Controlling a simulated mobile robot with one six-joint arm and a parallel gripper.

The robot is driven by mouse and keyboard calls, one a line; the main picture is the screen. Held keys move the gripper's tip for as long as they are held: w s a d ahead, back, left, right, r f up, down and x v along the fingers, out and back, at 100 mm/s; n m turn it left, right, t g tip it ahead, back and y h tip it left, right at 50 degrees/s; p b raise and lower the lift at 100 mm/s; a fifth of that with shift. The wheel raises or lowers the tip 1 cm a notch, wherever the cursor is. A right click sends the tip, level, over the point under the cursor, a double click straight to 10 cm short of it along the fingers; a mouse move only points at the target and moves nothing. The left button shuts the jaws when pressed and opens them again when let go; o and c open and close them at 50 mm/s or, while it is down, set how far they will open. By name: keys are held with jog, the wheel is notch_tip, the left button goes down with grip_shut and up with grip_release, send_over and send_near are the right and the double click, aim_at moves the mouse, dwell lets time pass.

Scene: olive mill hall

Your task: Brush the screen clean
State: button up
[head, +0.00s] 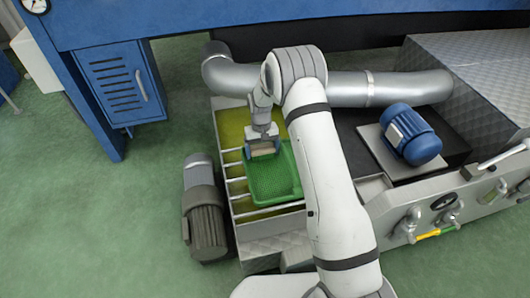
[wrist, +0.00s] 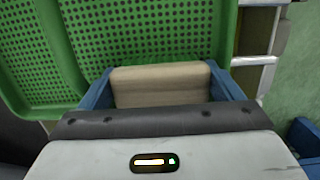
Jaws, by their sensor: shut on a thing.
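My gripper (head: 263,148) is shut on a wooden block (head: 262,147), which looks like the back or handle of a brush. The wrist view shows the pale wood (wrist: 160,85) between my two blue fingers; any bristles are hidden. The green perforated screen (head: 272,180) is a shallow tray lying on bars over the yellow-green vat. My gripper is over the screen's far left part. In the wrist view the screen (wrist: 150,35) fills the area beyond the wood. I cannot tell whether the brush touches it. I see no clear dirt on the visible mesh.
A grey motor (head: 203,210) stands left of the vat (head: 232,130). A thick silver pipe (head: 365,88) runs behind it. A blue motor (head: 410,135) sits on a plate at the right, near valves and a gauge (head: 443,201). Green floor is free at the left.

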jog(key=shift+r+p, duration=1.8)
jog(key=shift+r, duration=1.15)
jog(key=shift+r, duration=0.1)
jog(key=shift+r+p, duration=0.95)
jog(key=shift+r, duration=0.55)
